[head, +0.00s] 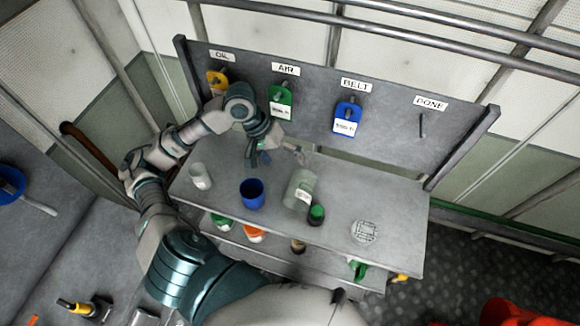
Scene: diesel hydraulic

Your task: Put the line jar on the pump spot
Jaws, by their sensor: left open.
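A clear, pale green jar (299,191) with a white label stands on the bench, right of its middle; I take it for the line jar, though its label is too small to read. A round, pale patterned mark (366,231) lies on the bench to the right and looks like the pump spot; nothing stands on it. My left gripper (276,157) is open and empty, with its fingers spread above the bench, behind and left of the jar. I cannot tell its exact height. My right gripper is not in view.
A small dark container with a green top (317,213) stands close in front of the jar. A blue cup (251,194) and a white cup (200,177) stand to the left. The back board (385,125) holds coloured tags on hooks. Bench room is free around the round mark.

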